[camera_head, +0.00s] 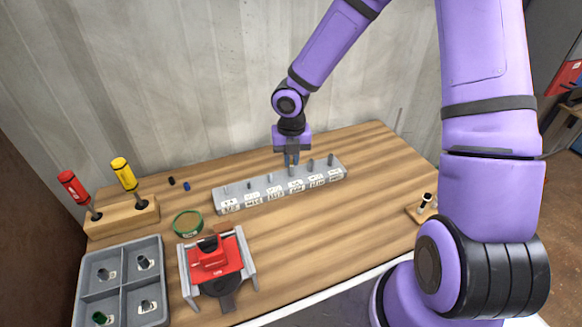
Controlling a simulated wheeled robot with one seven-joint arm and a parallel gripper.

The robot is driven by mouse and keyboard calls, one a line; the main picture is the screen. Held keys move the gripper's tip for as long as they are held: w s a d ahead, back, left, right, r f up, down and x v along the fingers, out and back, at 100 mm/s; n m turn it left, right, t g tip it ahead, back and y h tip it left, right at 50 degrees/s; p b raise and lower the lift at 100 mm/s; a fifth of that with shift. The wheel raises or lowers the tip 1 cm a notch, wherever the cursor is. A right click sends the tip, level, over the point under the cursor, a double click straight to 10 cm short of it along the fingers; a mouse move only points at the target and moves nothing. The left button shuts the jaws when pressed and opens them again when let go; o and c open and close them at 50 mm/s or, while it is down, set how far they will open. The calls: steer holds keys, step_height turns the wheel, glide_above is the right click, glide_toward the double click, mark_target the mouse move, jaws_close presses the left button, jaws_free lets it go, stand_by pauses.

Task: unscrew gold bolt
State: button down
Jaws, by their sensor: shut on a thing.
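A long grey block (222,208) lies on the wooden table, with several small bolts standing in a row along its top and white labels on its front. My gripper (291,163) points straight down over the right half of the block. Its fingers are shut on a small bolt at the block's top; a trace of gold colour shows there, so I take it for the gold bolt. The fingers hide most of it. I cannot tell how far it sits in the block. The other bolts look grey or dark.
A wooden stand with a red screwdriver (74,188) and a yellow screwdriver (125,175) is at left. A green ring (187,224), a red device in a grey frame (251,262) and a grey compartment tray (122,254) lie in front.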

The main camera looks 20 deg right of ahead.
steer(key=n, duration=0.3)
steer(key=shift+n, duration=0.4)
steer(key=c, duration=1.1)
jaws_free()
steer(key=shift+c, duration=1.2)
